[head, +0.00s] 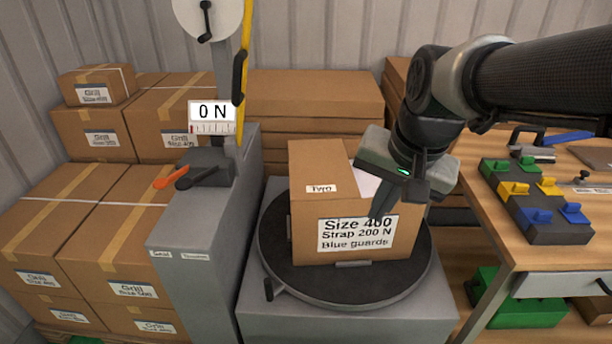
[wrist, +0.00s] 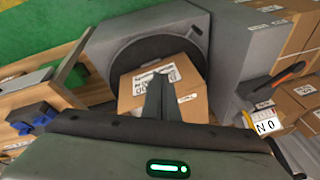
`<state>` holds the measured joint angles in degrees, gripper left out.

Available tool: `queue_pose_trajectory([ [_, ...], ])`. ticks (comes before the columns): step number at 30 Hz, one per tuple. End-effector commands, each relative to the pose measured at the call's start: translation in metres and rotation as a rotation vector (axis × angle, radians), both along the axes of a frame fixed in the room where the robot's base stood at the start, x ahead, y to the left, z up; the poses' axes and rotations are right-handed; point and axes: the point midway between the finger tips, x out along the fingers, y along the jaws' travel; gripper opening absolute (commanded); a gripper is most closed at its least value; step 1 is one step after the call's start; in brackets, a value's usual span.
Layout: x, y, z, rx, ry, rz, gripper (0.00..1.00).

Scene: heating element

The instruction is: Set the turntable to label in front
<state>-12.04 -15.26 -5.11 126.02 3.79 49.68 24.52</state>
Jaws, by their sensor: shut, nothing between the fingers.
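The turntable (head: 275,265) is a dark round disc on a grey pedestal (head: 350,315). A cardboard box (head: 305,200) stands upright on it. Its front face bears a label (head: 357,232) reading "Size 400, Strap 200 N, Blue guards", facing the head camera. A smaller label (head: 321,188) reads "Two". A small dark handle (head: 268,290) sticks out at the disc's front left rim. My gripper (head: 378,208) is shut and empty, in front of the box's upper right part and hiding some of it. In the wrist view, the shut fingers (wrist: 158,95) overlap the box (wrist: 190,95); contact cannot be told.
A grey strapping machine (head: 190,240) with a "0 N" display (head: 211,112) and an orange lever (head: 171,177) stands left. Stacked cartons (head: 75,225) fill the far left. A workbench (head: 480,195) with coloured guards (head: 540,200) stands right.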

Motion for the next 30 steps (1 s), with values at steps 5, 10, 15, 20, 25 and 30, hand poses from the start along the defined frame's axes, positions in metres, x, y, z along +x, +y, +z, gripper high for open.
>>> queue_pose_trajectory([
  [5, -0.021, -0.033, 0.003, -0.095, -0.076, 0.067, 0.00],
  [10, -0.021, -0.074, -0.006, -0.249, -0.143, 0.115, 0.00],
  [15, 0.010, -0.107, -0.023, -0.365, -0.186, 0.130, 0.00],
  [20, 0.040, -0.122, -0.041, -0.406, -0.212, 0.138, 0.00],
  [25, 0.074, -0.132, -0.069, -0.413, -0.239, 0.152, 0.00],
  [30, 0.116, -0.133, -0.122, -0.360, -0.267, 0.181, 0.00],
])
